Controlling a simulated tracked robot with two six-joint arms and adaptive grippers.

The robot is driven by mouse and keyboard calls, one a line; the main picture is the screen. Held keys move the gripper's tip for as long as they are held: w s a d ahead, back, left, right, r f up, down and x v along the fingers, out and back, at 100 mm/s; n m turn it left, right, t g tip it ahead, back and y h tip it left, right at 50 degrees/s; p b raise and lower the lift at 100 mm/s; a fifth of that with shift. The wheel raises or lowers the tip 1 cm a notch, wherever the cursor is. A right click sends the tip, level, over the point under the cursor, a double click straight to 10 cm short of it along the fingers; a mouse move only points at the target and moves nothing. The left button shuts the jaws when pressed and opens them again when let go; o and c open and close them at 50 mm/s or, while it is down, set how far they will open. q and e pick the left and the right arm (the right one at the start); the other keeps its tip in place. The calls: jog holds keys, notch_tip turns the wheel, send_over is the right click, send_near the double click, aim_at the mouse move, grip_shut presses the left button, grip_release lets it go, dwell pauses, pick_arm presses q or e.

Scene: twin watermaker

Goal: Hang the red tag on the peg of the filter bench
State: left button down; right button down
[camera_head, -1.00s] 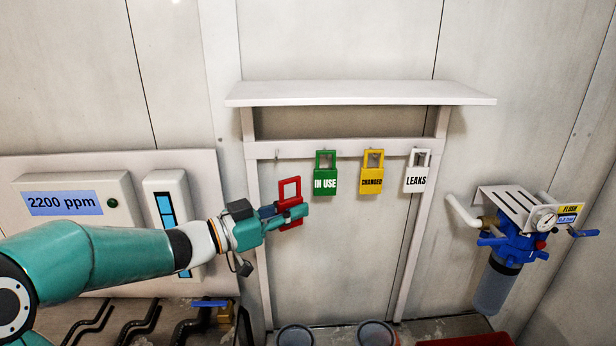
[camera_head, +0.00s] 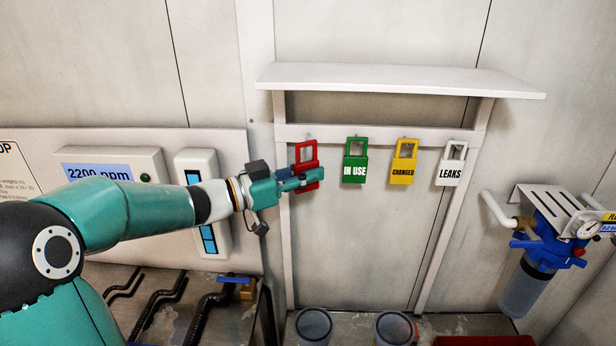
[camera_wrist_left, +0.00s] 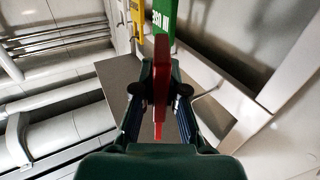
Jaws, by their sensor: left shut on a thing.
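The red tag (camera_head: 306,156) is at the left end of the white rail (camera_head: 378,137) of the filter bench. My left gripper (camera_head: 303,180) is shut on the lower part of the tag. The tag's open loop is up at the rail, in front of the leftmost peg (camera_head: 309,138). I cannot tell whether the peg passes through the loop. In the left wrist view the red tag (camera_wrist_left: 160,85) stands edge-on between the fingers (camera_wrist_left: 158,105). My right gripper is not in view.
Green (camera_head: 354,161), yellow (camera_head: 403,162) and white (camera_head: 451,164) tags hang to the right on the same rail. A shelf (camera_head: 400,77) juts out above. A blue filter unit (camera_head: 548,238) is at the right. Two cups (camera_head: 313,325) stand below.

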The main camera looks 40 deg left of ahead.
pick_arm(q)
jog(key=shift+w+a+f+p, duration=0.2)
jog(key=shift+w+a+p, duration=0.15)
jog(key=shift+w+a, duration=1.3)
jog(key=shift+w+a+f, duration=0.35)
jog(key=shift+w+f, duration=0.1)
jog(key=shift+w, duration=0.2)
jog(key=c, duration=1.2)
grip_release()
jog(key=shift+o, duration=0.2)
